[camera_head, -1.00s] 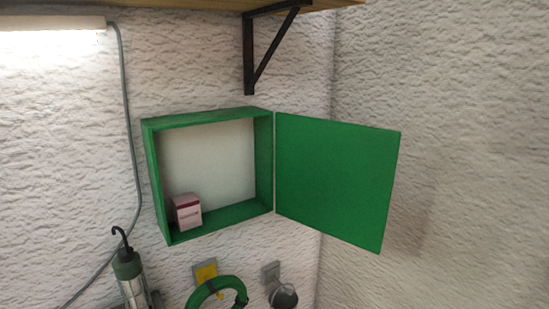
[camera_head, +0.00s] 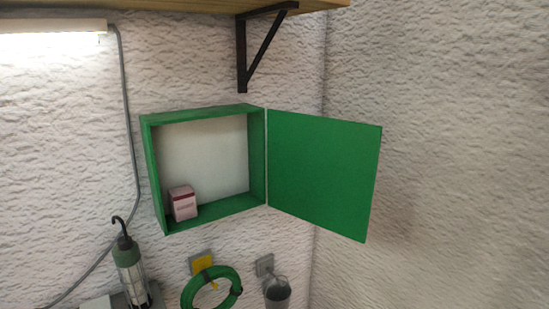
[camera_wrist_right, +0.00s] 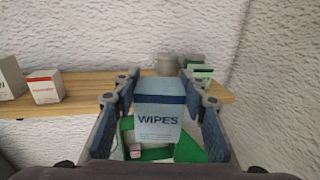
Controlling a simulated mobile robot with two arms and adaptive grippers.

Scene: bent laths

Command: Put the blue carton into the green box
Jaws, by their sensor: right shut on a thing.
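The blue carton (camera_wrist_right: 158,121) is pale blue with a dark blue band and the word WIPES. My right gripper (camera_wrist_right: 158,88) is shut on it, with a finger on each side, in the right wrist view. The green box (camera_head: 205,113) is fixed to the wall in the head view, its front open and its green door (camera_head: 322,175) swung out to the right. Part of the box also shows beyond the carton in the right wrist view (camera_wrist_right: 187,149). The carton hides much of it there. My left gripper is in neither view.
A small pink carton (camera_head: 184,205) stands in the box's lower left corner; the rest of its floor is clear. A wooden shelf (camera_wrist_right: 82,95) bears several packages. A work lamp (camera_head: 131,270) and a green coil (camera_head: 186,292) are below the box.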

